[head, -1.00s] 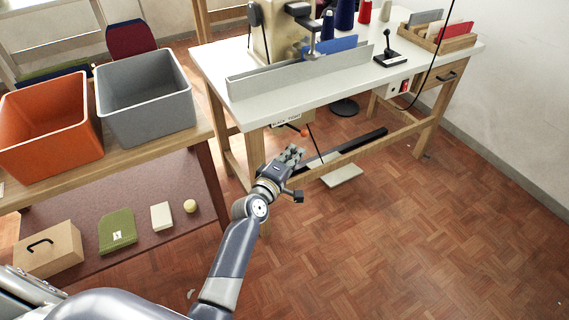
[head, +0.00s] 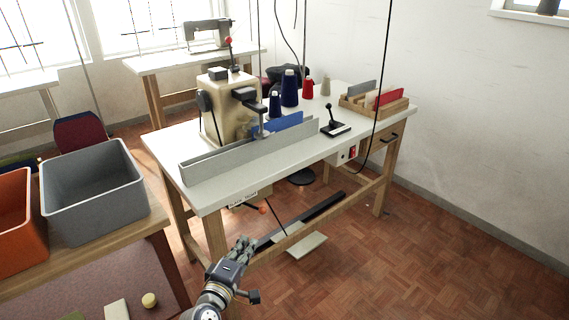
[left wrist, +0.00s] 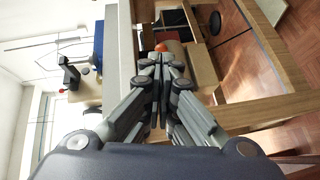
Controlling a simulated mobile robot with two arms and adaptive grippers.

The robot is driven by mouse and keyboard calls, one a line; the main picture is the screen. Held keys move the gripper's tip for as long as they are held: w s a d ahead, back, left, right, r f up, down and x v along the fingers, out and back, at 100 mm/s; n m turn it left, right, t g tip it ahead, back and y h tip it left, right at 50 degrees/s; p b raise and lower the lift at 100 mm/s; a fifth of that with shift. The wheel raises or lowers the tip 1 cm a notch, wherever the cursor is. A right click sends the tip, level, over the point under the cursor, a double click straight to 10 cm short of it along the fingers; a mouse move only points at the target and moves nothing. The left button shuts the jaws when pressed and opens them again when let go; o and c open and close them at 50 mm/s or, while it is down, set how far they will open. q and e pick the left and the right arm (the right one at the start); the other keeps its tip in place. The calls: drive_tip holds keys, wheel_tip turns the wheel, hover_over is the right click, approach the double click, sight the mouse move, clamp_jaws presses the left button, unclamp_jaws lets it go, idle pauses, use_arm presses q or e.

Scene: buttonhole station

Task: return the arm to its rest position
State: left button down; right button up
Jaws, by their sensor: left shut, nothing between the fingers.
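My left gripper (head: 241,247) shows at the lower middle of the head view, in front of the near legs of the sewing table (head: 204,203) and below its top. It is shut and empty. In the left wrist view its fingers (left wrist: 161,62) are together, pointing toward the table's underside. An orange knob (head: 263,209) under the table edge lies just beyond the fingers; it also shows in the left wrist view (left wrist: 160,47). The gripper appears apart from it. My right gripper is in neither view.
The table carries a cream machine (head: 228,110), a grey guard (head: 250,147), thread cones (head: 289,88) and a wooden rack (head: 372,110). A grey bin (head: 95,205) and an orange bin (head: 14,235) stand on a bench at left. The parquet floor (head: 400,265) at right is clear.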

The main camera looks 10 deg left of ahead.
use_arm(q)
drive_tip(key=s+d+f+m+g, duration=0.1)
drive_tip(key=s+f+m+g, duration=0.45)
drive_tip(key=s+f, duration=0.65)
drive_tip(key=s+d+f+m+g, duration=0.1)
drive_tip(key=s+f+m+g, duration=0.5)
drive_tip(key=f, duration=1)
drive_tip(key=s+a+f+m+g+p, duration=0.1)
drive_tip(key=s+p, duration=0.4)
drive_tip(key=s, duration=0.6)
drive_tip(key=s+a+f+m+g+y+p, duration=0.1)
drive_tip(key=s+a+f+m+p, duration=0.2)
drive_tip(key=s, duration=0.8)
drive_tip(key=s+a+f+m+g+y+p, duration=0.1)
drive_tip(key=s+a+f+m+p, duration=0.1)
drive_tip(key=s+p, duration=0.6)
drive_tip(key=s+a, duration=0.1)
drive_tip(key=s, duration=0.2)
drive_tip(key=shift+f+g, duration=0.35)
drive_tip(key=shift+f, duration=0.05)
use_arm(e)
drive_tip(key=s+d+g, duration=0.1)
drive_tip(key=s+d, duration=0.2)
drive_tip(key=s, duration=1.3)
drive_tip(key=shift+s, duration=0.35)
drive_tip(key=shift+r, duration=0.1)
